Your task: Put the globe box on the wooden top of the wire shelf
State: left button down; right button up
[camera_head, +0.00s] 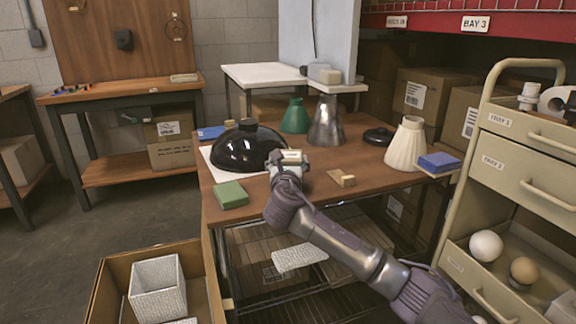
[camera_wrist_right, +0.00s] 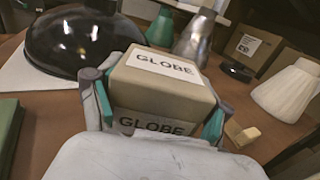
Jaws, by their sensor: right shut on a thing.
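The globe box (camera_wrist_right: 160,85), a tan box with white GLOBE labels, is between the fingers of my right gripper (camera_wrist_right: 155,100) in the right wrist view. In the head view the box (camera_head: 291,156) shows small at the end of my right gripper (camera_head: 287,164). My right gripper is shut on it. The box is over the wooden top (camera_head: 290,197) of the wire shelf, just right of the black dome shade; whether it touches the wood I cannot tell. My left gripper is not in view.
The wooden top also holds a black dome shade (camera_head: 246,150), a green box (camera_head: 230,195), a small tan block (camera_head: 342,178), a metal shade (camera_head: 326,122), a cream shade (camera_head: 406,146) and a blue box (camera_head: 439,162). The front middle is bare. A drawer cart (camera_head: 515,150) stands right.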

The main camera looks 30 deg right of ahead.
dwell(0.3)
jog(key=o, duration=1.4)
